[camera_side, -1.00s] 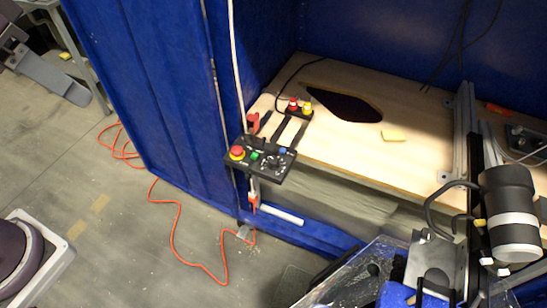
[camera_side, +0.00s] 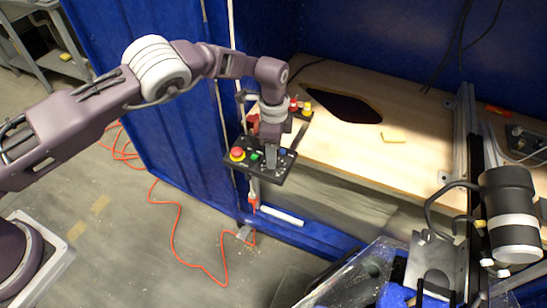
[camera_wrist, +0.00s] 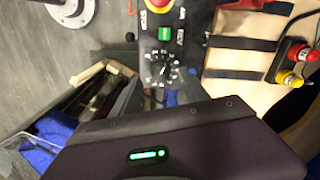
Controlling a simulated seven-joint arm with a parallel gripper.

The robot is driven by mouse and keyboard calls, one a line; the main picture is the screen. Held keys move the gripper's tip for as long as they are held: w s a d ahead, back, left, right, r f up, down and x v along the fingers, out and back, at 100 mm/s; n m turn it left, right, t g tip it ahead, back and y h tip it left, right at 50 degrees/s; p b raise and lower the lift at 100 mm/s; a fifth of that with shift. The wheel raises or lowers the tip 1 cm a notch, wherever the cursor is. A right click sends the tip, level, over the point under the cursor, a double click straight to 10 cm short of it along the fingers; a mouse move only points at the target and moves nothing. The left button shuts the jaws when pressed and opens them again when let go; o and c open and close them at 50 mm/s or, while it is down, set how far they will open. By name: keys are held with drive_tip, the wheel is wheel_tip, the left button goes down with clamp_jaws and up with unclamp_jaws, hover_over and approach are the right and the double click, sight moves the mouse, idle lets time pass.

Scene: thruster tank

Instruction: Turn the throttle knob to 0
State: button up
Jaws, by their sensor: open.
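The black control panel (camera_side: 240,166) stands out from the front edge of the wooden bench. It carries a red and yellow stop button (camera_side: 237,154) and a green button (camera_side: 255,156). In the wrist view, the throttle knob (camera_wrist: 162,70) is a black dial ringed by white marks, just below the green button (camera_wrist: 164,33). Its exact setting is too small to read. In the side view my gripper (camera_side: 271,166) points down over the panel at the knob, hiding it. My gripper is open; whether its fingers touch the knob cannot be told.
A small box with red and yellow buttons (camera_side: 307,107) lies on the bench (camera_side: 350,145) behind my gripper. Blue curtains (camera_side: 130,50) hang at left and behind. An orange cable (camera_side: 176,225) lies on the floor. A black cylinder (camera_side: 508,190) stands at right.

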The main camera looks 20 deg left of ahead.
wheel_tip(320, 180, down, 4)
drive_tip(key=shift+r, duration=0.25)
drive_tip(key=shift+c, duration=0.4)
clamp_jaws()
